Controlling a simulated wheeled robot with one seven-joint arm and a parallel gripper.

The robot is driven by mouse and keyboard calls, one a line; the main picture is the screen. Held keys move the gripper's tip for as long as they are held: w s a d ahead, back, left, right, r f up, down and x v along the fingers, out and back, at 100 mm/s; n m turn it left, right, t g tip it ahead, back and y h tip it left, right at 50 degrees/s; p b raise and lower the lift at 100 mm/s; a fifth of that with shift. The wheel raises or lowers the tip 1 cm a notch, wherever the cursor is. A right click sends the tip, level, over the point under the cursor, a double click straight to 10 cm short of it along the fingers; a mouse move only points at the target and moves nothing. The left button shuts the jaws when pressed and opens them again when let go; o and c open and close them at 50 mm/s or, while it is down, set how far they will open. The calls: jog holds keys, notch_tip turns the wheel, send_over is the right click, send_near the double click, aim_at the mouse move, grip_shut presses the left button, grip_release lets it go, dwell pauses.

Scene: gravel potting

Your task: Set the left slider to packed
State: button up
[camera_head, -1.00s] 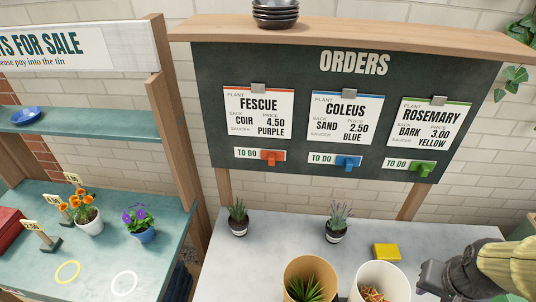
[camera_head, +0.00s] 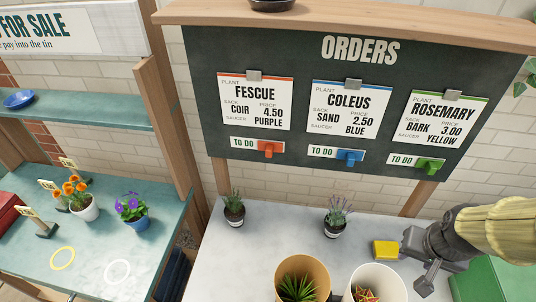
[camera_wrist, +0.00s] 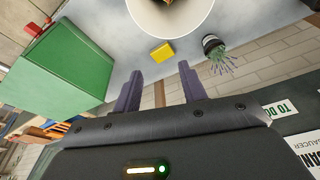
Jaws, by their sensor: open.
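The left slider is a red-orange tab (camera_head: 269,149) under the Fescue card on the dark orders board (camera_head: 400,60). It sits at the right end of its label, which reads TO DO (camera_head: 243,143). My gripper (camera_head: 412,262) is at the lower right of the head view, above the grey table (camera_head: 225,265), well right of and below the left slider. Its two fingers (camera_wrist: 158,90) are apart and empty in the wrist view. The red-orange tab is not in the wrist view.
A blue tab (camera_head: 350,157) and a green tab (camera_head: 430,165) sit beside TO DO labels. A yellow block (camera_head: 386,250) lies close to my gripper. Two small potted plants (camera_head: 234,207) stand behind a tan pot (camera_head: 303,270) and a white pot (camera_head: 380,285). A green box (camera_wrist: 62,70) is nearby.

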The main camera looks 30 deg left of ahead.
aim_at(269, 154)
jog(key=w+a+f+n+t+y+b, duration=0.1)
jog(key=w+a+f+t+b, duration=0.15)
jog(key=a, duration=0.55)
jog(key=w+a+f+t+y+b, duration=0.1)
jog(key=w+a+t+b, duration=0.1)
jog(key=w+a, duration=0.35)
jog(key=w+a+f+n+t+y+b, duration=0.1)
jog(key=w+a+f+t+b, duration=0.1)
jog(key=a, duration=0.7)
jog(key=s+a+r+n+t+y+b, duration=0.1)
jog(key=s+a+t+b, duration=0.4)
jog(key=a, duration=1.1)
jog(key=s+t+y, duration=0.1)
jog(key=s+t, duration=0.2)
jog(key=s, duration=0.1)
jog(key=shift+n, duration=0.3)
jog(key=shift+w+a+y, duration=0.1)
jog(key=shift+y, duration=0.2)
jog(key=p+x, duration=0.3)
jog(key=x, duration=1.4)
jog(key=shift+w+f+p, duration=0.15)
jog(key=shift+p, duration=0.25)
